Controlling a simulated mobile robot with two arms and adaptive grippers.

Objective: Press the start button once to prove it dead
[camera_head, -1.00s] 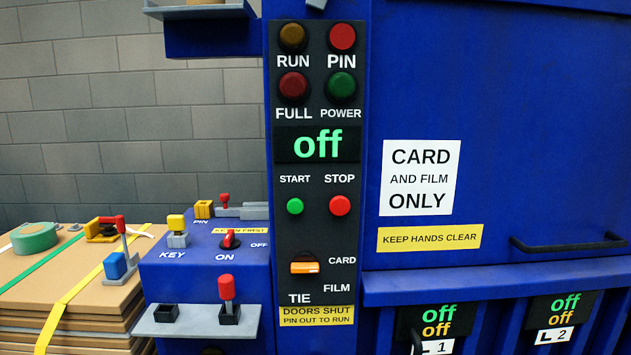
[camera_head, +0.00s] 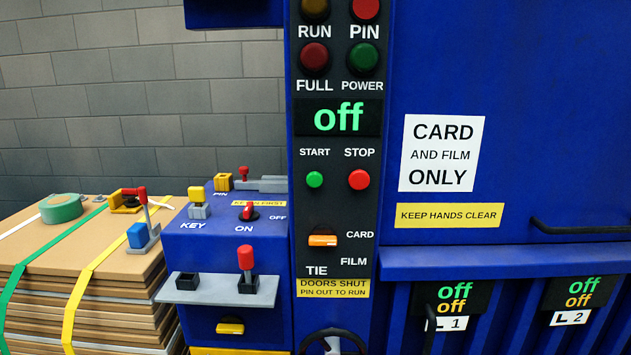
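The green start button (camera_head: 314,180) sits on the black control panel (camera_head: 308,215), under the word START. The red stop button (camera_head: 359,180) is to its right. The panel display (camera_head: 338,117) reads "off" in green. The run, pin, full and power lamps above it look dim, though the pin lamp (camera_head: 365,8) is a brighter red. An orange selector (camera_head: 323,240) lies level below the buttons, near the CARD label. Neither of my grippers shows in the view, and nothing covers the start button.
A blue side box (camera_head: 222,250) carries a red rotary switch (camera_head: 249,211), a yellow-topped key (camera_head: 197,196) and a shelf (camera_head: 190,297) with a red-handled lever (camera_head: 245,258). Strapped cardboard (camera_head: 40,300) stands left. A black door handle (camera_head: 585,228) sticks out at right.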

